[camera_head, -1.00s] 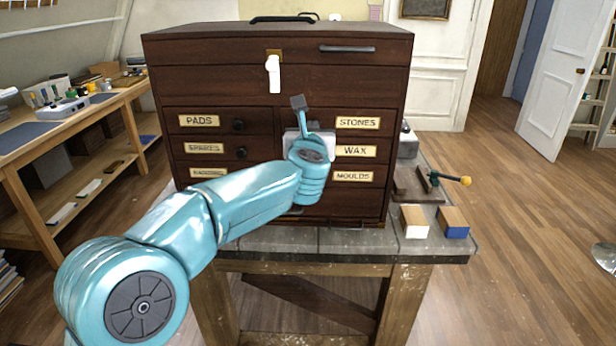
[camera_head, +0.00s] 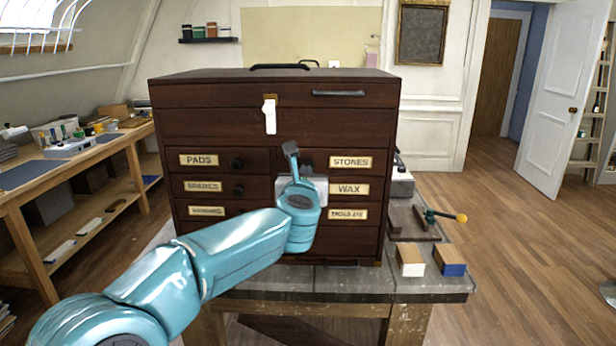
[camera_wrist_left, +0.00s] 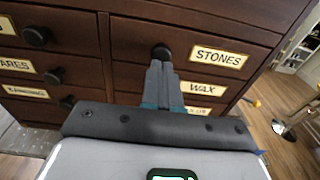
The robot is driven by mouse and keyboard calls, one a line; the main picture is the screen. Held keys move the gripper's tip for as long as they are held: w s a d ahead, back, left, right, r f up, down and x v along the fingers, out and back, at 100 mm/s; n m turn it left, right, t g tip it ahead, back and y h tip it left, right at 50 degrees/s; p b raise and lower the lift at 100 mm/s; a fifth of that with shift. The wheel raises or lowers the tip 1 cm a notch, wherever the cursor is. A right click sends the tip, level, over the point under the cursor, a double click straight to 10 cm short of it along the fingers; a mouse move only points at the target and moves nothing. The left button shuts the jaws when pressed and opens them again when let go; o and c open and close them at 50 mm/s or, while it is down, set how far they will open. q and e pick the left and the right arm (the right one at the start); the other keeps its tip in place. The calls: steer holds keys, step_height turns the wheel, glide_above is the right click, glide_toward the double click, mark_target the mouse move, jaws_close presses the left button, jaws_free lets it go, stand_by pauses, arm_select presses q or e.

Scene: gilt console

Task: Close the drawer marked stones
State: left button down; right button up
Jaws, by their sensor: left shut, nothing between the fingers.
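The drawer marked STONES (camera_head: 351,162) is the top small drawer on the right side of a dark wooden chest (camera_head: 215,93). Its front looks about level with its neighbours. In the left wrist view, its label (camera_wrist_left: 219,57) and round dark knob (camera_wrist_left: 161,52) show. My left gripper (camera_wrist_left: 158,66) is shut and empty, its fingertips at the knob's lower edge; I cannot tell whether they touch. My right gripper is in neither view.
The WAX drawer (camera_head: 349,189) sits just below. A white tag hasp (camera_head: 269,116) hangs above. The chest stands on a bench (camera_head: 330,280); a vise-like tool (camera_head: 440,216) and two blocks (camera_head: 411,262) lie at its right. Open floor lies further right.

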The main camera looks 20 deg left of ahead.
arm_select(q)
steer(key=f+b+v, duration=0.1)
steer(key=b+v, duration=0.3)
steer(key=v, duration=0.7)
steer(key=w+a+f+m+g, duration=0.2)
steer(key=a+f, duration=0.1)
steer(key=f, duration=0.9)
steer(key=w+a+f+m+g, duration=0.1)
steer(key=w+a+f+g, duration=0.15)
steer(key=f, duration=0.95)
steer(key=s+d+f+m+g+h+p, duration=0.15)
steer(key=s+f+m, duration=0.25)
steer(key=f, duration=0.6)
steer(key=s+f+m+g, duration=0.2)
steer(key=s+f+m, duration=0.2)
steer(key=f, duration=0.6)
steer(key=s+d+f+m+g+h, duration=0.45)
steer(key=s+f+m, duration=0.55)
steer(key=s+f, duration=0.4)
steer(key=s+d+m+g+h, duration=0.2)
steer(key=s+d+m+g, duration=0.2)
steer(key=s+m, duration=1)
steer(key=d+m, duration=0.1)
steer(key=d, duration=0.2)
steer(key=shift+s+f+m, duration=0.25)
steer(key=shift+s+m, duration=0.05)
steer(key=shift+s, duration=0.05)
